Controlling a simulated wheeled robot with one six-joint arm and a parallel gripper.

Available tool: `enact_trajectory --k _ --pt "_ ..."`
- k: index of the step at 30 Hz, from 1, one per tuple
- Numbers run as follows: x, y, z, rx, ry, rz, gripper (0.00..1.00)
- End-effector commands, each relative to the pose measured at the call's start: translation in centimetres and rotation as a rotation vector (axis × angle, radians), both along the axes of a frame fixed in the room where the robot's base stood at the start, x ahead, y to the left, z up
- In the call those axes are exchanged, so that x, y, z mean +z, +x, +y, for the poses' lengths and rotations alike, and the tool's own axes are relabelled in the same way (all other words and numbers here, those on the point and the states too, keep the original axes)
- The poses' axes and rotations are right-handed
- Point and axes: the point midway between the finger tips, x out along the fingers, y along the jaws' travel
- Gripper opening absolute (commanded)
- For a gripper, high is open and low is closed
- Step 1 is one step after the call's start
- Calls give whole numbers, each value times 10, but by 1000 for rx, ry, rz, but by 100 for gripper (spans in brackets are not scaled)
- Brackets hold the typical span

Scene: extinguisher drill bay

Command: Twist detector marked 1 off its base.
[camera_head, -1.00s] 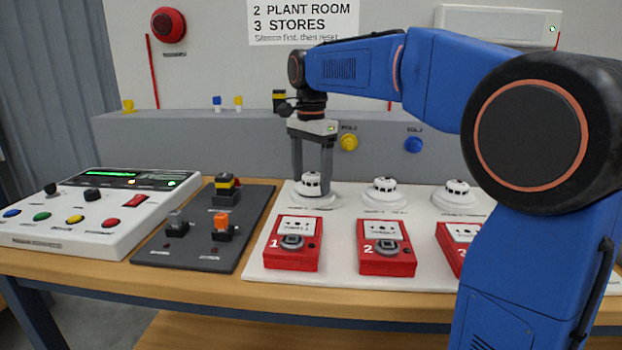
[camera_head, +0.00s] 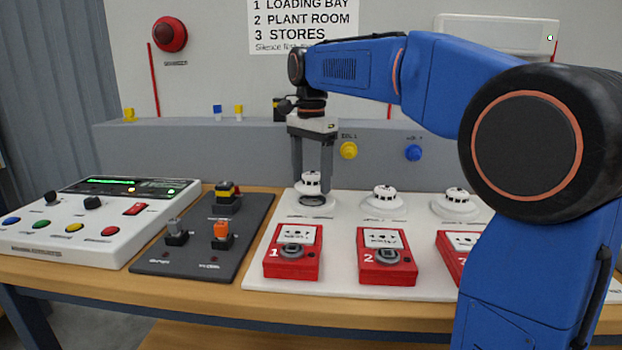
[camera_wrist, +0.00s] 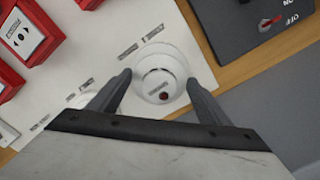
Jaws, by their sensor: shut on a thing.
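Detector 1 (camera_head: 311,186) is a white, slotted dome at the left of a row of three detectors. My gripper (camera_head: 312,182) points straight down and is shut on its sides. The detector sits just above its white base (camera_head: 318,202), whose dark round middle shows below it, so it looks lifted clear. In the wrist view the detector (camera_wrist: 160,85) is between my two fingertips, with the wider pale base ring (camera_wrist: 158,50) behind it. The number on the detector is not readable.
Two more white detectors, the middle (camera_head: 384,198) and right (camera_head: 457,201), stand on the white board (camera_head: 340,275). Red call points (camera_head: 292,262) are in front. A dark switch panel (camera_head: 190,258) and a white control panel (camera_head: 85,222) lie left.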

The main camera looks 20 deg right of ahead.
Motion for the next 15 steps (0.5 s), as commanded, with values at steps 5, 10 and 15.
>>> enact_trajectory --k 5,10,15 --pt "4 0 0 0 0 0 47" --pt "8 0 0 0 0 1 47" --pt "13 0 0 0 0 0 47"
